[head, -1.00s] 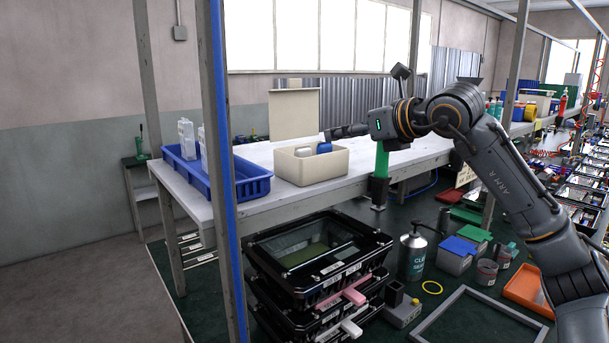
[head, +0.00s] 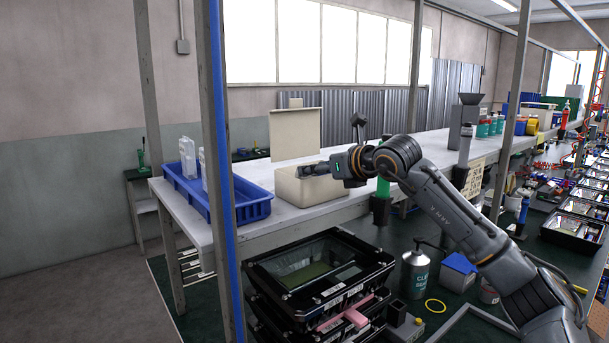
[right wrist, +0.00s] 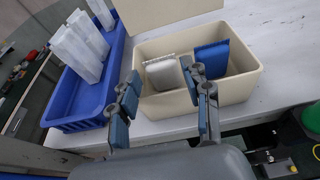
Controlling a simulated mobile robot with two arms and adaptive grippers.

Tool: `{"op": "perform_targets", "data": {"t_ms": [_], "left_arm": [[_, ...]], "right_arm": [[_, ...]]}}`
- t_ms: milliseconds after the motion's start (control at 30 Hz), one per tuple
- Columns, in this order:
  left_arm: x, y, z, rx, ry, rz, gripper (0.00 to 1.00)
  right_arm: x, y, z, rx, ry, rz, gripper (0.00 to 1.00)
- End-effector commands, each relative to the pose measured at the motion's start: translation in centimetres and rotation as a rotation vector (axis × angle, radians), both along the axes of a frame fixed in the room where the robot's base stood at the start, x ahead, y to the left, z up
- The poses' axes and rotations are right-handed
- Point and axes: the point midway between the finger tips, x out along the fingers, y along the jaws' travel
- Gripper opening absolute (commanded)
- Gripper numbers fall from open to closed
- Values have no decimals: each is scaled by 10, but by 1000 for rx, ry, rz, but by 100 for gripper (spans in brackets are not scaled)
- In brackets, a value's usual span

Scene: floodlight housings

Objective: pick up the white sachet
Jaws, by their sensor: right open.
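The white sachet (right wrist: 163,74) stands in the open cream bin (right wrist: 257,84) in the right wrist view, on the left side of the bin. A blue sachet (right wrist: 211,60) stands to its right. The cream bin (head: 300,191) is on the white bench in the head view, where my gripper covers its contents. My right gripper (head: 308,170) is over the bin there. In the right wrist view, my right gripper (right wrist: 162,76) is open, with its fingers apart on either side of the white sachet's line; I cannot tell whether it touches. My left gripper is not in view.
A blue tray (right wrist: 72,117) with white translucent containers (right wrist: 80,46) is left of the bin. A cream panel (head: 296,134) stands behind the bin. A grey and blue post (head: 219,170) rises in front of the bench. Black framed housings (head: 318,268) are stacked below.

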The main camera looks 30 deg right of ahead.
Motion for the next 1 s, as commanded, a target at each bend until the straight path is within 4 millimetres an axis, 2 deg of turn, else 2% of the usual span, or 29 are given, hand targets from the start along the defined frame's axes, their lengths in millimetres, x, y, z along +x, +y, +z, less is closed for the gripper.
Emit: {"op": "perform_targets", "data": {"t_ms": [33, 133, 300, 500, 533, 633, 667, 1000], "left_arm": [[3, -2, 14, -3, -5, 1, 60], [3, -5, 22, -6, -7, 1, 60], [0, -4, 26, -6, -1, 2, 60], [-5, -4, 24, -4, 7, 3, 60], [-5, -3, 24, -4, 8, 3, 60], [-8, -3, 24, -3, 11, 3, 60], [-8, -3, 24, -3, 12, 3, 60], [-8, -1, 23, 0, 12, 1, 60]], "right_arm": [[8, 1, 3, 1, 4, 0, 48], [21, 3, -2, 3, 3, 0, 48], [33, 3, -9, 1, 1, 0, 48], [34, 3, -11, 0, 0, 0, 48], [34, 3, -11, 0, 0, 0, 44], [33, 3, -11, 0, 0, 0, 24], [33, 3, -11, 1, 0, 0, 20], [33, 3, -9, 1, 0, 0, 20]]}}
